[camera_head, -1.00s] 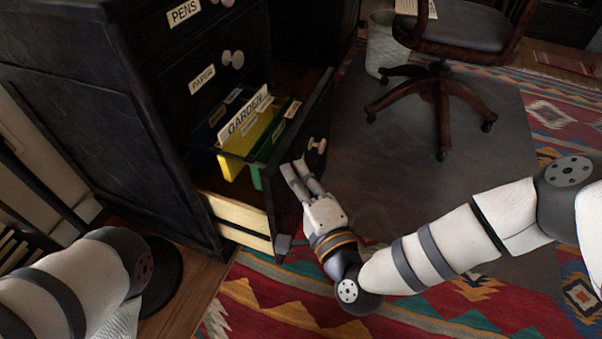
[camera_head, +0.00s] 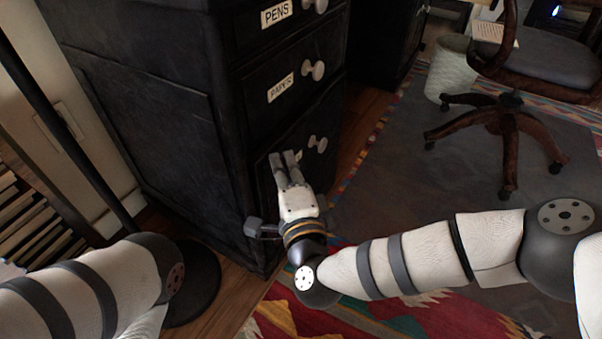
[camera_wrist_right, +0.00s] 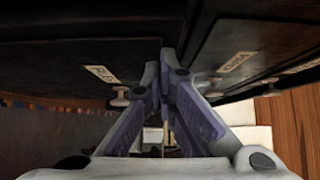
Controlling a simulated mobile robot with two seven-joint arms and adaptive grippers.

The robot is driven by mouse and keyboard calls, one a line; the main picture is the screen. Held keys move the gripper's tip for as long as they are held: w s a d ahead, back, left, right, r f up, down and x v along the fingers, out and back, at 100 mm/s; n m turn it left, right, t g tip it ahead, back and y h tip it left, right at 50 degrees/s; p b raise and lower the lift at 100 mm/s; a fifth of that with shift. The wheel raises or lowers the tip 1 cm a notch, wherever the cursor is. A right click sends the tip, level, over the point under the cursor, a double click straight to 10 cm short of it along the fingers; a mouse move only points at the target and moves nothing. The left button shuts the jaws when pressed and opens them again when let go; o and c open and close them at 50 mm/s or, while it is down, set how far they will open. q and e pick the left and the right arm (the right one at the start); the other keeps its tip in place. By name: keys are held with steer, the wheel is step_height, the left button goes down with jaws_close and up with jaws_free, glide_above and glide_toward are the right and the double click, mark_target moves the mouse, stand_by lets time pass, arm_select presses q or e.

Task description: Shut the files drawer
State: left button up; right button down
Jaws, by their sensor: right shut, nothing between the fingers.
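The files drawer (camera_head: 328,168) is the lowest drawer of the black cabinet. Its front sits level with the drawers above, and no folders show. Its round knob (camera_head: 318,143) sticks out, and its label is mostly hidden behind my gripper. My right gripper (camera_head: 286,157) is shut and empty, with its fingertips at the drawer front, left of the knob; I cannot tell whether they touch it. In the right wrist view the shut fingers (camera_wrist_right: 160,75) point at the drawer front, with the knob (camera_wrist_right: 120,97) to their left. My left arm shows at lower left; its gripper is out of view.
The pens drawer (camera_head: 282,14) and the paper drawer (camera_head: 292,88) above are shut. A wheeled chair (camera_head: 508,118) and a pale waste bin (camera_head: 449,70) stand at right. A dark round base with a pole (camera_head: 193,285) stands left of the cabinet.

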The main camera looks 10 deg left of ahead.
steer(key=shift+w+a+b, duration=0.15)
steer(key=shift+a, duration=0.35)
steer(key=shift+w+a+b, duration=0.15)
steer(key=shift+a, duration=0.35)
steer(key=shift+a+r, duration=0.1)
steer(key=shift+r, duration=0.05)
